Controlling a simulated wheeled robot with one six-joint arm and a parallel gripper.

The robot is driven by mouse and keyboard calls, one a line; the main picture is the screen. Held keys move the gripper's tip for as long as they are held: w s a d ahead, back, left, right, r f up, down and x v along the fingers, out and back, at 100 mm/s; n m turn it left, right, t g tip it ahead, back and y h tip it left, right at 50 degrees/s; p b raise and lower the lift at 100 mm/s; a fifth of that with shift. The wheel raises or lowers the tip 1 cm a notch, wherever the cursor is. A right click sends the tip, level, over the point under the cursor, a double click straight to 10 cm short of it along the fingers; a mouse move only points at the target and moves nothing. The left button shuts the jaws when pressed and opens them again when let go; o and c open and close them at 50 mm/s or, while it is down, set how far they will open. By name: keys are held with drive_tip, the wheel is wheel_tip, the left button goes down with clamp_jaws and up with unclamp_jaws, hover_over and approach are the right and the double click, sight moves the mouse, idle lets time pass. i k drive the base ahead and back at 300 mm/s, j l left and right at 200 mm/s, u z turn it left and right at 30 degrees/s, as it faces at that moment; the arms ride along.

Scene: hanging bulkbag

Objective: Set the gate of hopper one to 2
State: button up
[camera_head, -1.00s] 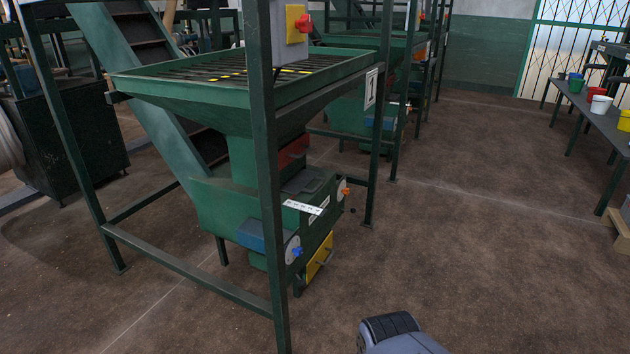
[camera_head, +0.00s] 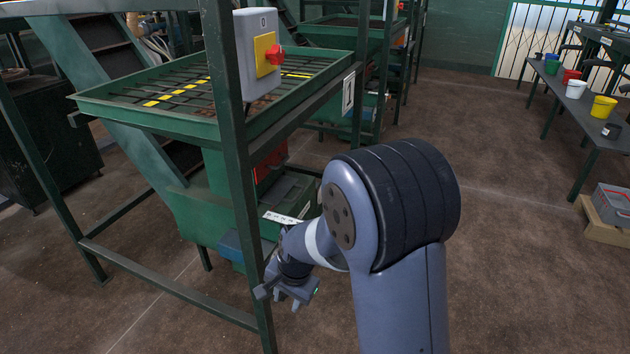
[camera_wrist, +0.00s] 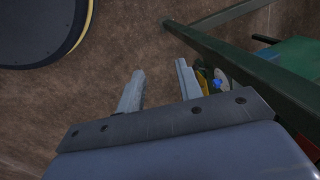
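Hopper one (camera_head: 190,125) is a green hopper in a dark green frame, with a "1" plate (camera_head: 348,92) on a post. Its white marked strip (camera_head: 281,218) shows just above my wrist; its marks are too small to read. My arm hides the lower front of the hopper in the head view. My gripper (camera_head: 288,298) hangs low in front of the near post. In the wrist view my gripper (camera_wrist: 160,72) is open and empty. Beyond its right finger are a blue knob (camera_wrist: 216,84) and a pale disc (camera_wrist: 224,76), apart from the fingers.
The near frame post (camera_head: 235,190) and low rail (camera_head: 165,285) stand beside my gripper. A grey box with a red knob (camera_head: 273,55) is on the post. A table with cups (camera_head: 575,88) is at right. Open floor lies between.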

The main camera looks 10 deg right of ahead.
sight(277, 193)
drive_tip(key=i+l+z, duration=0.1)
drive_tip(key=i, duration=0.35)
drive_tip(key=i+l, duration=0.2)
drive_tip(key=i, duration=0.25)
drive_tip(key=i+l+z, duration=0.15)
drive_tip(key=i, duration=0.3)
drive_tip(key=i+l+u, duration=0.2)
drive_tip(key=i+u, duration=0.2)
drive_tip(key=i, duration=0.15)
